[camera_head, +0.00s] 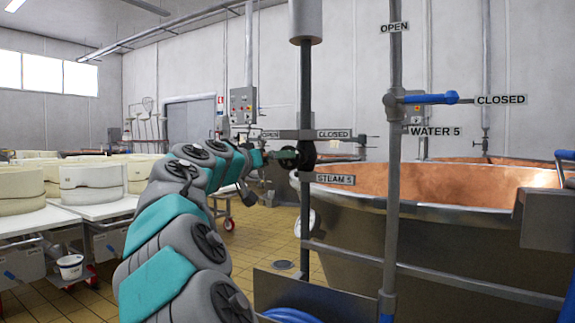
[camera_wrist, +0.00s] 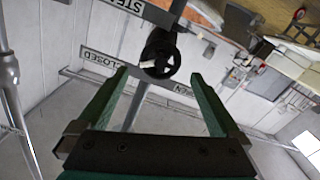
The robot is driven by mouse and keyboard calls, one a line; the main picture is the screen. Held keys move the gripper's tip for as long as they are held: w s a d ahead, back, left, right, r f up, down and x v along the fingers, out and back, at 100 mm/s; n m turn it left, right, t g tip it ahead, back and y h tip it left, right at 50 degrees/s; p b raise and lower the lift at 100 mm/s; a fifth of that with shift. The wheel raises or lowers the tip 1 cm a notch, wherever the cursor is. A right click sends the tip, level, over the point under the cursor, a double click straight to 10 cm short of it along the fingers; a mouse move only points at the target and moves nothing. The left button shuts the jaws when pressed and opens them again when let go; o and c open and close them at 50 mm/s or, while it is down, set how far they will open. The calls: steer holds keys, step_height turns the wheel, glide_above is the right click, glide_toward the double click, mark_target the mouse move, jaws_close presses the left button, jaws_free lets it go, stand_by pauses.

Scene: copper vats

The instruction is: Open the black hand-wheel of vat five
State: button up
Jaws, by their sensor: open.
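The black hand-wheel (camera_head: 307,156) sits on a vertical pipe, above a plate reading STEAM 5 (camera_head: 335,179) and below signs reading OPEN (camera_head: 270,134) and CLOSED (camera_head: 333,134). In the wrist view the wheel (camera_wrist: 160,54) shows face-on, with a small white mark on its lower left. My gripper (camera_wrist: 160,75) is open, with its two green fingers pointing at the wheel and the wheel showing between and just beyond the tips. Nothing is held. I cannot tell whether the fingers touch the wheel. In the head view my gripper (camera_head: 279,157) is just left of the wheel, small and partly hidden.
The copper-lined vat (camera_head: 440,187) stands behind the pipes on the right. A nearer vertical pipe (camera_head: 393,200) carries a blue lever (camera_head: 430,99) above a WATER 5 plate (camera_head: 435,131). Tiled floor lies between.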

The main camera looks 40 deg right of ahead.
steer(key=x, duration=0.8)
steer(key=shift+w+a+r, duration=0.1)
steer(key=shift+r, duration=0.1)
steer(key=shift+c, duration=0.4)
steer(key=c, duration=1.1)
